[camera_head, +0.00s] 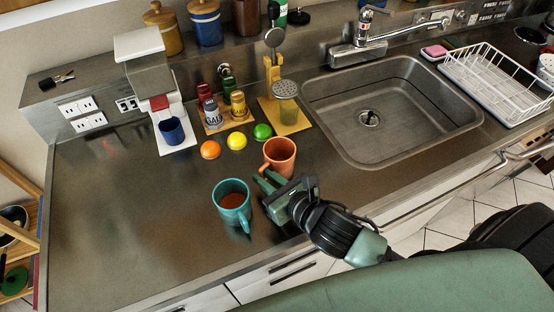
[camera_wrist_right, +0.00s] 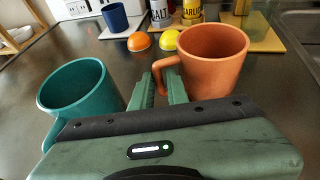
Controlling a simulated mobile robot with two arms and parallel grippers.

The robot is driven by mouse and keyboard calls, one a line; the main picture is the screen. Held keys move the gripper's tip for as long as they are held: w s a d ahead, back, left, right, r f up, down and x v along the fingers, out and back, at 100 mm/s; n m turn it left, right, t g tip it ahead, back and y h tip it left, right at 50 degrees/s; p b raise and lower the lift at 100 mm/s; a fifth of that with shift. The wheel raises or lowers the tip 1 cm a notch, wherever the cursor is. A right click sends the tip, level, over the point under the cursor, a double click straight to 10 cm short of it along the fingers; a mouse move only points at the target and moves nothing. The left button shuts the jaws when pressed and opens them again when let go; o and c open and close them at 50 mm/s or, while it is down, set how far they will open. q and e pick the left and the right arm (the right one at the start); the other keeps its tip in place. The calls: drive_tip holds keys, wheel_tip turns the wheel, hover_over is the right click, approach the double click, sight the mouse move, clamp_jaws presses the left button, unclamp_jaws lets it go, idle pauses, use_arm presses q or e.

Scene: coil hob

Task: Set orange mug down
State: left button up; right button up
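The orange mug (camera_head: 280,156) is upright at the middle of the steel counter, its handle toward my gripper; it also shows in the right wrist view (camera_wrist_right: 213,62). My right gripper (camera_head: 264,181) reaches in from the right. Its two green fingers (camera_wrist_right: 164,84) are close together with the mug's handle between their tips, shut on it. I cannot tell whether the mug's base touches the counter. A teal mug (camera_head: 232,203) with brown contents stands just left of my gripper; it also shows in the wrist view (camera_wrist_right: 78,92). My left gripper is not in view.
The sink (camera_head: 395,105) is to the right. The counter's left part (camera_head: 110,220) is clear.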

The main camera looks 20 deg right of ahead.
drive_tip(key=x, duration=0.4)
drive_tip(key=shift+w+a+f+p, duration=0.15)
drive_tip(key=shift+w+p, duration=0.15)
drive_tip(key=shift+w, duration=0.05)
drive_tip(key=shift+c, duration=0.3)
clamp_jaws()
idle(0.8)
